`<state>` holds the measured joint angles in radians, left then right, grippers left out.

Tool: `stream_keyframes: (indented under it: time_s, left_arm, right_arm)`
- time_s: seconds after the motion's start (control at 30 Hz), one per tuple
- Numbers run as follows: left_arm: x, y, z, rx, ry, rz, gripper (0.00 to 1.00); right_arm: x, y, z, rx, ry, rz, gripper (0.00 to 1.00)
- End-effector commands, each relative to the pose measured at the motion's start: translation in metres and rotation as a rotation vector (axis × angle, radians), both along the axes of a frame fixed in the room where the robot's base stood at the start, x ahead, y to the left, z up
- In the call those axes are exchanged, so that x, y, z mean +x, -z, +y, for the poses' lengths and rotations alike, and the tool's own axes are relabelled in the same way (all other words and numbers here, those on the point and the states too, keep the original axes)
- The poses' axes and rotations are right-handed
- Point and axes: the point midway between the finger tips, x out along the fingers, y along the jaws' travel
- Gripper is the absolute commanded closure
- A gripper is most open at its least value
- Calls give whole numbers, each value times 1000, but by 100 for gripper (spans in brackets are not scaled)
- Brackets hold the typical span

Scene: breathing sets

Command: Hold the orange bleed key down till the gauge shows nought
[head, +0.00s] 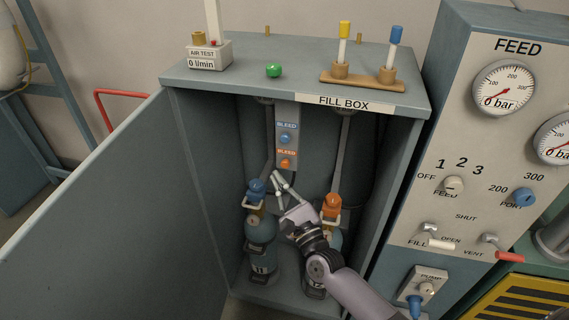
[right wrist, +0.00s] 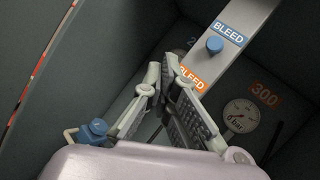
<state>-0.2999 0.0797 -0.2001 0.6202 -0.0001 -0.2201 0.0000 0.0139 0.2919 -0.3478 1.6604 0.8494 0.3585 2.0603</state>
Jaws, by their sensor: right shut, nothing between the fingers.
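The orange bleed key (head: 285,163) is on a narrow grey strip inside the open fill box, under an orange BLEED label (right wrist: 192,78). The blue bleed key (head: 285,138) is above it and also shows in the right wrist view (right wrist: 214,44). My right gripper (head: 283,175) is shut and empty, its tips just below the orange key in the head view. In the right wrist view, my fingers hide the orange key; I cannot tell whether they touch it. A small gauge (right wrist: 240,115) beside an orange 300 label is marked 0 bar; its needle is too small to read surely.
Two cylinders stand in the box, with a blue valve (head: 256,189) left and an orange valve (head: 332,205) right of my gripper. The open door (head: 95,215) fills the left. The FEED panel (head: 470,150) stands close at right. Small items stand on the box top.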

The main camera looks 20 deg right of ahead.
Motion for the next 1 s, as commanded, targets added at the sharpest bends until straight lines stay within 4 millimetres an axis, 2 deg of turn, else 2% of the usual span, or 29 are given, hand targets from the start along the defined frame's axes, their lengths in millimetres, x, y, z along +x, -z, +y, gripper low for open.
stream_keyframes:
  time_s: [0.27, 0.77, 0.87, 0.97, 1.0]
  left_arm:
    - [0, -6, 0, 0, 0, 0, 60]
    - [0, -5, 0, 0, 0, 0, 60]
    - [0, -5, 0, 0, 0, 0, 60]
    - [0, -5, 0, 0, 0, 0, 60]
    - [0, -5, 0, 0, 0, 0, 60]
  right_arm:
    - [-18, 0, 12, 1, -1, 1, 100]
    - [-18, 3, 13, -10, 1, 5, 100]
    - [-18, 26, 12, -97, 20, 40, 100]
    - [-21, 77, 10, -305, 47, 114, 100]
    - [-25, 104, 9, -418, 53, 153, 100]
